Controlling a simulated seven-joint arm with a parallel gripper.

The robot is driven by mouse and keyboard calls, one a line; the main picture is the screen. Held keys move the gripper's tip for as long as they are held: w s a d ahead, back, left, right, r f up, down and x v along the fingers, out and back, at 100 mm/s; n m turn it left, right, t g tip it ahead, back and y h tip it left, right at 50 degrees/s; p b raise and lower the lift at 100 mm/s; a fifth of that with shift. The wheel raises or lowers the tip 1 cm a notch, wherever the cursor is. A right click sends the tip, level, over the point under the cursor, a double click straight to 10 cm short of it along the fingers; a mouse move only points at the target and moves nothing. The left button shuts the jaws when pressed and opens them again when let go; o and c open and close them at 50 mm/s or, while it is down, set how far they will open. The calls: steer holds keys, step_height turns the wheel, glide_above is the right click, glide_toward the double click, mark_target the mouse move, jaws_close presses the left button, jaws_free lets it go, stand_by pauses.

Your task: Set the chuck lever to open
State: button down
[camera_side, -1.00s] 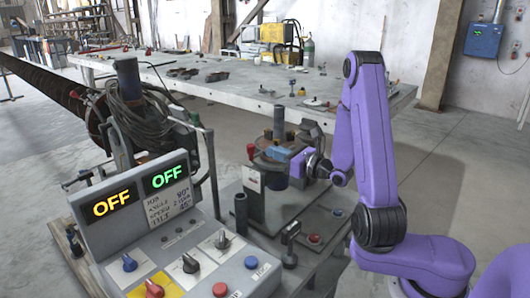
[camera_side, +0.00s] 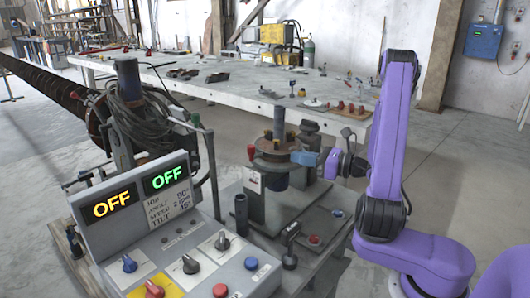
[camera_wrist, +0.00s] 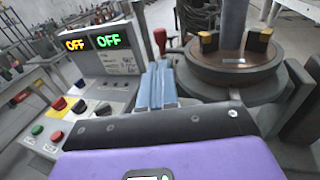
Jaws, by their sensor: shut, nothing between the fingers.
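The chuck (camera_side: 276,148) is a round brown plate on a grey stand in the side view. It also shows at upper right in the wrist view (camera_wrist: 228,76), with dark, yellow-tipped jaws on top. A red-handled lever (camera_side: 251,152) stands upright at its left side, and its red handle shows left of the chuck in the wrist view (camera_wrist: 160,40). My gripper (camera_side: 296,157), with blue fingers, is at the right side of the chuck. In the wrist view its fingers (camera_wrist: 158,75) are together and empty, pointing toward the lever's base. Whether they touch anything I cannot tell.
A control panel (camera_side: 200,250) with knobs, buttons and two "OFF" displays stands at front left. A small post (camera_side: 290,245) and a dark tube (camera_side: 241,214) stand near the chuck. A long table (camera_side: 220,88) lies behind. Open floor lies at right.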

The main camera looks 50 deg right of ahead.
steer(key=x, duration=1.1)
steer(key=shift+x, duration=0.95)
